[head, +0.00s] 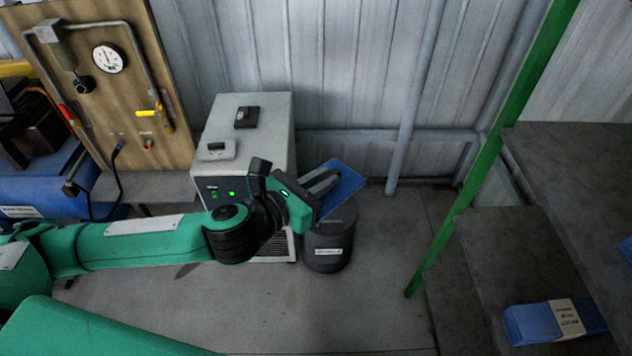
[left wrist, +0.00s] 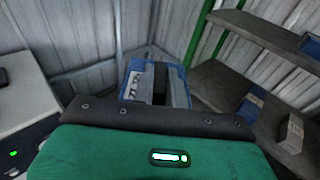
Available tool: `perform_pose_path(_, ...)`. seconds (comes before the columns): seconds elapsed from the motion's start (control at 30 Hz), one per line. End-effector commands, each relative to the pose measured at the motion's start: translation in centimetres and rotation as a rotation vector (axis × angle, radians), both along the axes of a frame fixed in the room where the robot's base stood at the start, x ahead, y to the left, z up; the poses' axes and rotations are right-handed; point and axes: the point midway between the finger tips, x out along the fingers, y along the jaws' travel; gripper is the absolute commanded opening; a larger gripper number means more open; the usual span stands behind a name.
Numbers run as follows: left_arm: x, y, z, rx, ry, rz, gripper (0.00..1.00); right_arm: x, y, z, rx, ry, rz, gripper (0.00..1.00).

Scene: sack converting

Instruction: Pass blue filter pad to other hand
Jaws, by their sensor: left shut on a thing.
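The blue filter pad (head: 347,186) is a flat blue piece, held tilted in the air near the middle of the head view. My left gripper (head: 322,183) is shut on it, its dark fingers lying across the pad. In the left wrist view the pad (left wrist: 178,88) shows beyond the gripper's edge, with a white label on its left part. The dark fingers (left wrist: 159,84) cover its middle. My right gripper is in neither view.
A grey cabinet (head: 250,160) and a dark round bin (head: 328,250) stand behind and below my left gripper. A green post (head: 480,170) and dark shelves (head: 490,240) with a labelled blue pack (head: 530,325) are at right. Floor (head: 385,290) between is clear.

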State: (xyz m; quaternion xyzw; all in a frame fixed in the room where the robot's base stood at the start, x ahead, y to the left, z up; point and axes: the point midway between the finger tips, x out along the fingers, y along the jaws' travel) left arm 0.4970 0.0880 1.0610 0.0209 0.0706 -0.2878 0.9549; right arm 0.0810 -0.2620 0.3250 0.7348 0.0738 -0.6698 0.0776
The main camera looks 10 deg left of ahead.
Motion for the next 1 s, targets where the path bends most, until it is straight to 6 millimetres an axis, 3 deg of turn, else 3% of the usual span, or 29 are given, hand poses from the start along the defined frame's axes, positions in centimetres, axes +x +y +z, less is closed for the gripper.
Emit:
perform_pose_path(0.73, 0.8, -2.1, 1.9, 0.003, -0.001, -0.105, 0.00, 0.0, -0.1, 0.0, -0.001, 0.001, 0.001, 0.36)
perform_pose_path(0.77, 0.8, -2.1, 1.9, 0.002, 0.001, -0.105, 0.00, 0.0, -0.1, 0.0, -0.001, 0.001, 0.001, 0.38)
perform_pose_path(0.87, 0.9, -2.1, 1.9, 0.002, 0.002, -0.107, 0.00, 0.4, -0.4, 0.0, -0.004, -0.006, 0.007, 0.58)
perform_pose_path(1.0, 0.9, -2.1, 1.9, 0.002, 0.002, -0.108, 0.00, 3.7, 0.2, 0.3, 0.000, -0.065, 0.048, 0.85)
